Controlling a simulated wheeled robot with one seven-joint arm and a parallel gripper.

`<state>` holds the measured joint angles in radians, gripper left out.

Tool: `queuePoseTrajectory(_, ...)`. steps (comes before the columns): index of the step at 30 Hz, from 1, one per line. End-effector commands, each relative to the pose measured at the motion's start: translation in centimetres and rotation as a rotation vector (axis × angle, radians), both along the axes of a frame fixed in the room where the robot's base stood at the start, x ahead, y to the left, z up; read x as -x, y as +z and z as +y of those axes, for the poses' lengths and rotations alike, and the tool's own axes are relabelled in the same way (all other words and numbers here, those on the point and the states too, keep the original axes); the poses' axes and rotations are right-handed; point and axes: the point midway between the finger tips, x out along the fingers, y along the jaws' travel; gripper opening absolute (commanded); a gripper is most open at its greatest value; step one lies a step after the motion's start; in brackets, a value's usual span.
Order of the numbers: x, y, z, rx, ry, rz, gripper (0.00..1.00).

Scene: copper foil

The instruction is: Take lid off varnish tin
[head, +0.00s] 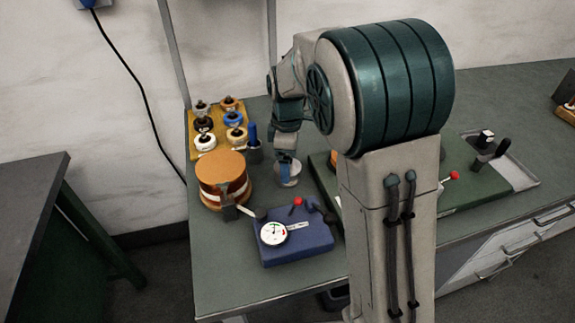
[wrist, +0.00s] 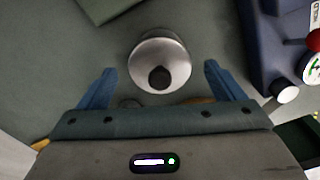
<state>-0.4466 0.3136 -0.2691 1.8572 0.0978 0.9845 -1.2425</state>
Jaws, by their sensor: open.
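The varnish tin shows in the wrist view as a round silvery body (wrist: 143,47) with its lid (wrist: 178,57) on top. A dark round knob (wrist: 160,78) stands on the lid. In the head view the tin (head: 289,178) is on the bench below my gripper (head: 287,163), partly hidden by it. My gripper's blue fingers are open and empty in the wrist view (wrist: 159,69), one on each side of the lid and apart from it. The height of the fingertips above the lid is hard to tell.
A copper-coloured round stack (head: 221,166) stands left of the tin. A blue box with a dial gauge (head: 310,240) is in front. A yellow rack (head: 218,119) of several spools is behind left. A green board (head: 458,185) lies right, partly behind my arm.

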Motion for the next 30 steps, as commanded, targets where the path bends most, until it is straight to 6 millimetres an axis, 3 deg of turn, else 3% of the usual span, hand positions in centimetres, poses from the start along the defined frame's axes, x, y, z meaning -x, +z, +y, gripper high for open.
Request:
queuePoseTrajectory(7,0.0,-0.2,0.0,-0.001,0.000,-0.001,0.88)
queuePoseTrajectory(12,0.0,-0.1,0.0,-0.001,0.000,-0.001,0.42)
queuePoseTrajectory(24,0.0,0.0,0.0,-0.001,0.000,-0.001,0.41)
queuePoseTrajectory(30,-0.1,1.5,0.0,-0.002,0.000,-0.004,0.41)
